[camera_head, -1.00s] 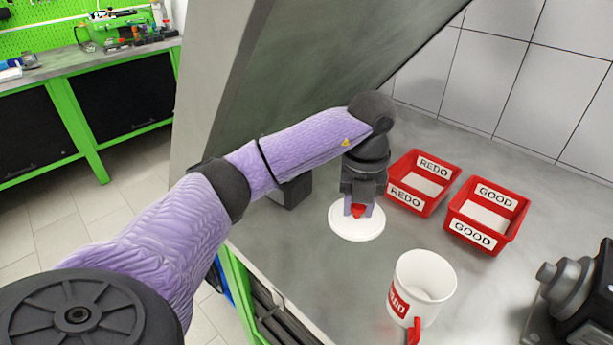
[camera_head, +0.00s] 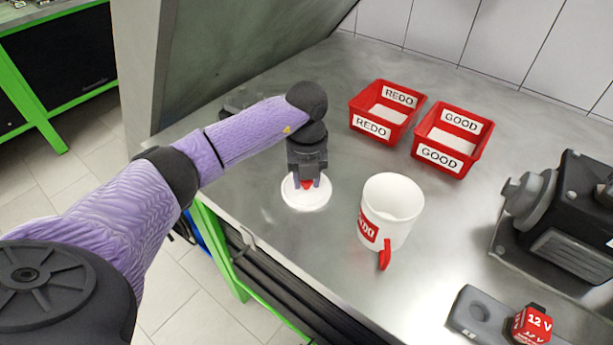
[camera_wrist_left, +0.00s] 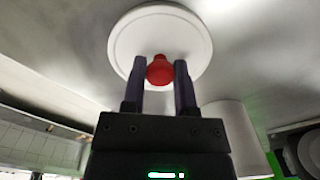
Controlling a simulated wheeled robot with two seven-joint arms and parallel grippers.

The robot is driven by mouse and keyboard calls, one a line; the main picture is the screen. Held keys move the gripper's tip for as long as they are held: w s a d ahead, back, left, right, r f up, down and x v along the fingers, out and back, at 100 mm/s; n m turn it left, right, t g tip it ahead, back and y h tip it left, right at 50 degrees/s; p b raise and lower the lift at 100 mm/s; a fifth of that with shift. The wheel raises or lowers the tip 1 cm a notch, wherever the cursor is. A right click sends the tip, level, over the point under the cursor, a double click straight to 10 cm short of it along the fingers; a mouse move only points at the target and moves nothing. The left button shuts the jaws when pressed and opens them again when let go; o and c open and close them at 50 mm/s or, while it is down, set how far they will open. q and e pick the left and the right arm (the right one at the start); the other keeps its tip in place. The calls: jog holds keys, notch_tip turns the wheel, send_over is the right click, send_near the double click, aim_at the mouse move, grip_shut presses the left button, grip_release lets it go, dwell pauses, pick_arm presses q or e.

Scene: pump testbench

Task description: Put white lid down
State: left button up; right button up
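The white lid (camera_head: 306,201) is a round disc with a red knob (camera_head: 307,184) on top. It is level, left of the white mug (camera_head: 400,200) near the front edge of the bench. My left gripper (camera_head: 307,183) points down over the lid, its two fingers closed around the knob. In the left wrist view the lid (camera_wrist_left: 160,22) shows whole, with the knob (camera_wrist_left: 160,72) between the fingertips. I cannot tell whether the lid touches the bench or hangs just above it. My right gripper is not in view.
The red REDO bin (camera_head: 372,129) and red GOOD bin (camera_head: 440,158) stand behind the mug. A black pump (camera_head: 575,215) is at the right, with a 12 V red block (camera_head: 533,325) at the front. Bare metal bench (camera_head: 330,255) lies in front of the lid.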

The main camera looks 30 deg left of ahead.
pick_arm(q)
jog(key=o, duration=0.4)
jog(key=shift+o, duration=0.2)
notch_tip(320, 180, up, 12)
jog(key=p, duration=0.3)
jog(key=shift+r, duration=0.15)
